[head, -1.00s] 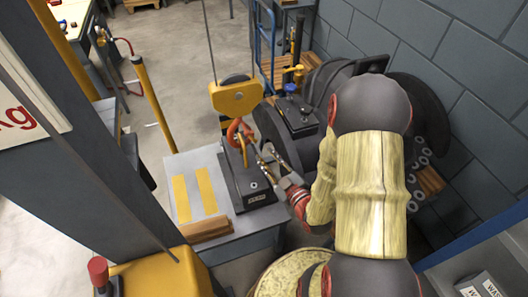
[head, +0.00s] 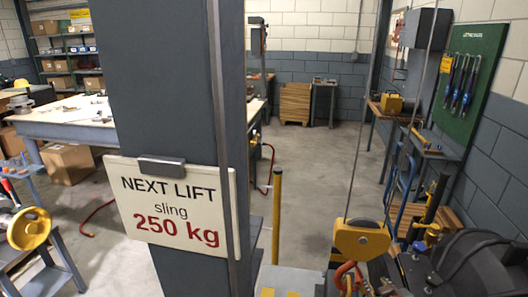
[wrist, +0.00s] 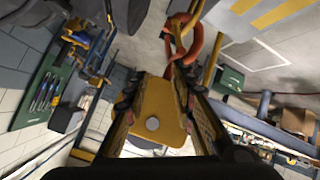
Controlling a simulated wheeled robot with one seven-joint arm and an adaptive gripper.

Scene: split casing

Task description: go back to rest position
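My gripper (wrist: 155,70) shows in the wrist view with its two fingers spread apart. The yellow hook block (wrist: 152,112) shows between and beyond the fingers; I see no finger closed on it. The red-orange hook (wrist: 182,38) hangs from the block, near the fingertips in the picture. In the head view the yellow hook block (head: 361,240) hangs on its cables at the lower right, with the red-orange hook (head: 345,276) under it. Part of my arm shows at the lower right edge; the fingers are not clear there.
A grey post (head: 180,110) with a sign (head: 175,205) reading "NEXT LIFT sling 250 kg" stands in front. A yellow bollard (head: 276,215) is beside it. A workbench (head: 70,125) is at left, a green tool board (head: 470,80) at right. The middle floor (head: 320,175) is clear.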

